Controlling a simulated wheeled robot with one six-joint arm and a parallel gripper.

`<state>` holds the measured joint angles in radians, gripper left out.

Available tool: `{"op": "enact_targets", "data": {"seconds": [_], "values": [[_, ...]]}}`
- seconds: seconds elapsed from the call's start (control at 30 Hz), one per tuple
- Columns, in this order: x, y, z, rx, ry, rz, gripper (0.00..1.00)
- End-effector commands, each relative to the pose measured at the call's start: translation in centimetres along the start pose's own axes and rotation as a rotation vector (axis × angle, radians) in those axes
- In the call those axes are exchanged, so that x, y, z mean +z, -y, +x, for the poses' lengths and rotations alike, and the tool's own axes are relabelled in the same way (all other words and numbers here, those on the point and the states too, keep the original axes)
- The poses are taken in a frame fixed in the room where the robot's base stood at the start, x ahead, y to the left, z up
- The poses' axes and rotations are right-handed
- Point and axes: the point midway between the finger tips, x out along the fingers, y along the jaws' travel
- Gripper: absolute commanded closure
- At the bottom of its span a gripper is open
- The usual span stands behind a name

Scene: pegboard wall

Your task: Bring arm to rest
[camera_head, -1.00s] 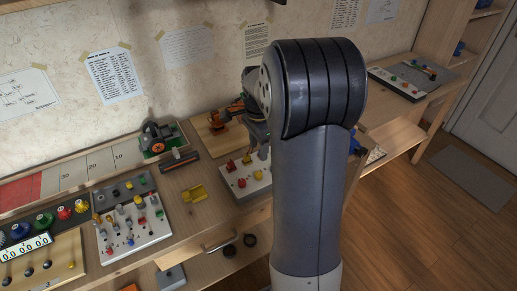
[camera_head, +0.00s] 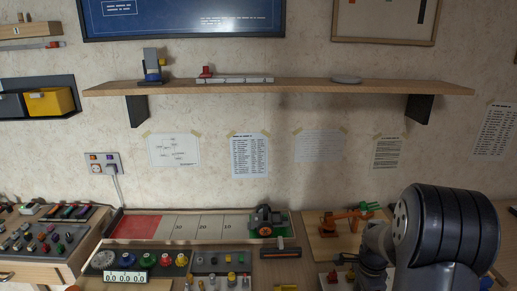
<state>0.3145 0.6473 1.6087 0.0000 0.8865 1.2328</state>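My arm rises at the lower right, with a large dark ribbed joint (camera_head: 450,235) in front of the workbench. A lighter grey link of it shows just left of that joint, over the bench. The end of my arm, with my gripper (camera_head: 371,274), is low at the bottom edge and mostly hidden. Its fingers cannot be made out, so I cannot tell whether it is open or shut, or whether it holds anything.
Behind the arm, a board with an orange model arm (camera_head: 340,222) lies on the bench. Left of it are a dark-and-green device (camera_head: 267,220), a numbered strip (camera_head: 185,228) and a knob panel (camera_head: 137,262). A wall shelf (camera_head: 300,87) runs above.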

Motion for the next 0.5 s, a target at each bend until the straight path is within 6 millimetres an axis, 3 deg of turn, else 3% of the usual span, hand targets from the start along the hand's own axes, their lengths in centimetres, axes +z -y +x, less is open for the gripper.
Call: {"op": "enact_targets", "data": {"seconds": [0.5], "values": [[-0.03, 0.07, -0.61, -0.003, -0.001, -0.006, 0.55]]}}
